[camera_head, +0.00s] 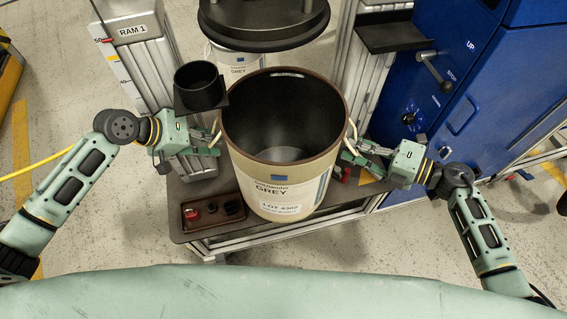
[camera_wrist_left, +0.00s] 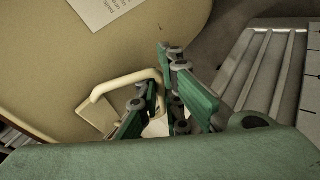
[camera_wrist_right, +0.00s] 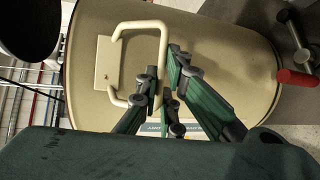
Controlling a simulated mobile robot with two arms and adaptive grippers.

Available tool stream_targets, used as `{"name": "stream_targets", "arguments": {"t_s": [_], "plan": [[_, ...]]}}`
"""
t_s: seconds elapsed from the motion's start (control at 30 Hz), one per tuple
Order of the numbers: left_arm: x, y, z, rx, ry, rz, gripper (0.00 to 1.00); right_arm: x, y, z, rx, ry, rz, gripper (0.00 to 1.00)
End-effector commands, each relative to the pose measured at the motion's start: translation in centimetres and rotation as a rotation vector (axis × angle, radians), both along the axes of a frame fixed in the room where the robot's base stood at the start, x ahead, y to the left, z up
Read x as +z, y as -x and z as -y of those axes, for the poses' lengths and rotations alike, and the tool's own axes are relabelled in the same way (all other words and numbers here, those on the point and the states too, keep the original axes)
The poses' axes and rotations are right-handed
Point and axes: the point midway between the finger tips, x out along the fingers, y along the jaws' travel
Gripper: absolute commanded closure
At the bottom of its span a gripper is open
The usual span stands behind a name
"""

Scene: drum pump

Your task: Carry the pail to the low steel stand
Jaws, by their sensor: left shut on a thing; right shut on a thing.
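The pail (camera_head: 285,188) is a large open cream drum with a brown rim and a label reading GREY, upright and dark inside. It appears in front of the ram press, over the dark platform; whether it touches the platform I cannot tell. My left gripper (camera_head: 212,141) is shut on the pail's left handle, a cream loop that also shows in the left wrist view (camera_wrist_left: 128,82). My right gripper (camera_head: 350,150) is shut on the right handle, which shows in the right wrist view (camera_wrist_right: 163,62). I cannot make out the low steel stand for certain.
A round black press plate (camera_head: 264,28) hangs behind the pail, with another GREY drum (camera_head: 232,62) under it. A black cup (camera_head: 199,86) sits on a bracket at left. A brown tray (camera_head: 212,212) with small parts lies at front left. A blue cabinet (camera_head: 440,90) stands right.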

Motion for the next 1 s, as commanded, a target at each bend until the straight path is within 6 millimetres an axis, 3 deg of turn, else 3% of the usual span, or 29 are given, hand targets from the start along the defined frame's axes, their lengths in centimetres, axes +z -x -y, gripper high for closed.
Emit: {"name": "stream_targets", "arguments": {"t_s": [0.67, 1.0], "plan": [[0.7, -0.2, 0.0, 0.001, 0.003, 0.009, 1.0, 0.6, -0.1, 0.0, 0.001, 0.001, 0.009, 1.0], [2.9, -0.2, 0.0, 0.001, 0.002, 0.008, 1.0, 2.9, -0.1, 0.0, 0.002, 0.001, 0.01, 1.0]]}}
